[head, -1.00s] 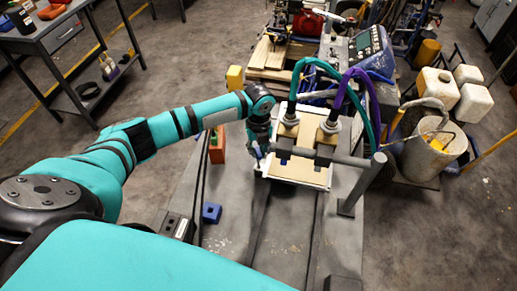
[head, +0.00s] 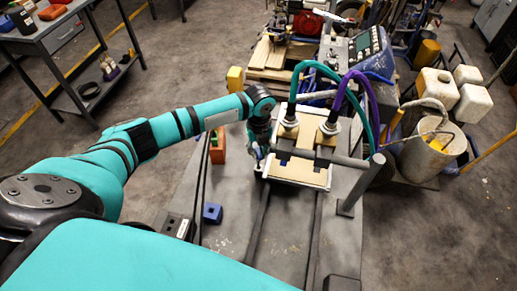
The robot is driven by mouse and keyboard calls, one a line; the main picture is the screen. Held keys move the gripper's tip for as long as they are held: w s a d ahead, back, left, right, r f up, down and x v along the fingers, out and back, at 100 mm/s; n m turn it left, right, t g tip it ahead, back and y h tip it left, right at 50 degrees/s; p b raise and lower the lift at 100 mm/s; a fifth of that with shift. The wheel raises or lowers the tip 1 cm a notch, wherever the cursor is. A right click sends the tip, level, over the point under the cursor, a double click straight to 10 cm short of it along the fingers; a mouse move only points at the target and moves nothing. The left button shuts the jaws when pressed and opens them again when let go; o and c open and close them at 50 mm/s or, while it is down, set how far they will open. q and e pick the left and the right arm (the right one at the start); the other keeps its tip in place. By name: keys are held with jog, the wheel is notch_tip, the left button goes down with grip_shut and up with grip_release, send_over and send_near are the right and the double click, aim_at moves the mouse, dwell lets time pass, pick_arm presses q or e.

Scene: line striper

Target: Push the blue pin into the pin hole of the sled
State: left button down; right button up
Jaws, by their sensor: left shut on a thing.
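The sled (head: 312,174) is a flat tan plate with pale edges on the grey bench, with hoses and a bar above it. My left gripper (head: 259,160) is pointed down at the sled's left edge, beside or just over it. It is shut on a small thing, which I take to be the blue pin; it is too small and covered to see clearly. The pin hole cannot be made out, and I cannot tell whether the pin touches the sled. My right gripper is not in view.
Teal and purple hoses arch over the sled. Two dark rails (head: 257,224) run toward me.

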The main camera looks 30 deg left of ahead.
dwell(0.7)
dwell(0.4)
pick_arm(q)
jog(key=shift+f, duration=0.9)
dwell(0.9)
jog(key=shift+f+b, duration=1.1)
jog(key=shift+f, duration=0.6)
dwell(0.3)
jog(key=c, duration=0.9)
grip_release()
jog(key=shift+r+p, duration=3.35)
jog(key=shift+r, duration=0.25)
